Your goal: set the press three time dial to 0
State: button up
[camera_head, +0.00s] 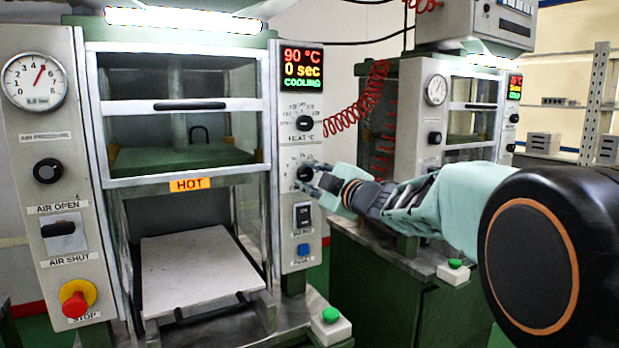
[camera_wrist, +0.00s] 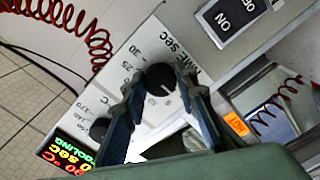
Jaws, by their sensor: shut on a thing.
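The time dial of the near press is a black knob (camera_wrist: 161,79), labelled "TIME sec", with a scale that includes 25 and 30. In the wrist view my gripper (camera_wrist: 160,82) has its two fingers on either side of this knob, shut on it. The knob's pale pointer mark shows between the fingers. In the head view my gripper (camera_head: 318,178) reaches the dial (camera_head: 305,173) from the right and partly covers its scale. The display (camera_head: 302,69) above reads 90 °C, 0 sec, COOLING.
The heat dial (camera_head: 304,123) sits just above the time dial, and a rocker switch (camera_head: 303,215) just below. A HOT label (camera_head: 190,184) marks the press opening. Red coiled hoses (camera_head: 357,100) hang behind my arm. A second press (camera_head: 436,130) stands to the right.

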jog(key=o, duration=1.2)
jog(key=shift+c, duration=0.2)
jog(key=shift+d, duration=0.1)
jog(key=v, duration=1.2)
